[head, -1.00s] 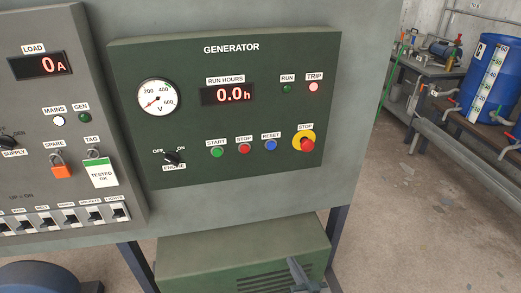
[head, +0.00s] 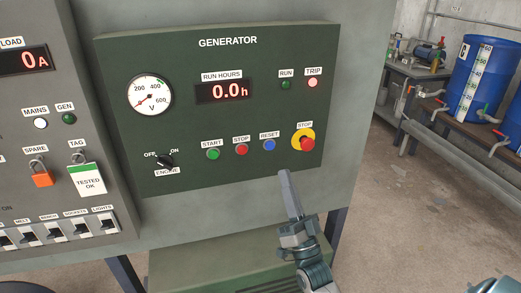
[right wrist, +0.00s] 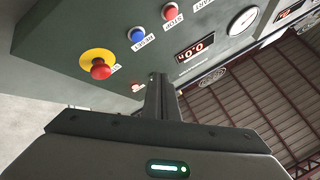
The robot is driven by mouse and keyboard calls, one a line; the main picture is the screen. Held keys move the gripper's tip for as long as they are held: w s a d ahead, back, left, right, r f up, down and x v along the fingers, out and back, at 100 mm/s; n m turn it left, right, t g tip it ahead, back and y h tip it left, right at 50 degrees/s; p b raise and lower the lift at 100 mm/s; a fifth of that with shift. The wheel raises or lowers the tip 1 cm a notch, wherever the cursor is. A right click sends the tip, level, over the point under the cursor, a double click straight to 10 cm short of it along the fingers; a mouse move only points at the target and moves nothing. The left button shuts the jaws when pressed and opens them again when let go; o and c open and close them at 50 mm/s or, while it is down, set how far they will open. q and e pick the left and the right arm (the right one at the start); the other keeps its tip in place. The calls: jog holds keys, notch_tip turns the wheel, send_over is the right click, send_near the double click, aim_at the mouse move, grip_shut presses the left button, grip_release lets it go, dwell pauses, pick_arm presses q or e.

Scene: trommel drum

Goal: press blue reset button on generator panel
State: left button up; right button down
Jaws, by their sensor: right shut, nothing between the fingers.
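The generator panel (head: 120,70) is a dark green box on a grey board. Its blue reset button (head: 269,145) sits under the RESET label, between the red stop button (head: 241,149) and the yellow-ringed emergency stop (head: 306,141). The blue button also shows in the right wrist view (right wrist: 136,34). My right gripper (head: 284,175) is shut and empty, its tip just below the panel's lower edge, below and slightly right of the blue button. It appears apart from the button. In the right wrist view the closed fingers (right wrist: 156,80) point toward the panel. My left gripper is not in view.
The red emergency stop also shows in the right wrist view (right wrist: 100,68), left of my fingers. The green start button (head: 213,153) and engine switch (head: 165,160) are farther left. The TRIP lamp (head: 312,83) glows pinkish. A blue barrel (head: 482,70) stands off to the right.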

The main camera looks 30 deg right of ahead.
aim_at(270, 146)
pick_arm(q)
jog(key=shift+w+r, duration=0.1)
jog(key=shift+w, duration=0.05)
pick_arm(e)
jog(key=shift+s+a+r, duration=0.1)
jog(key=shift+s+r, duration=0.1)
jog(key=shift+r, duration=0.4)
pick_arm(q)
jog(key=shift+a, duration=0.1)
pick_arm(e)
jog(key=shift+w+h, duration=0.1)
jog(key=shift+h, duration=0.2)
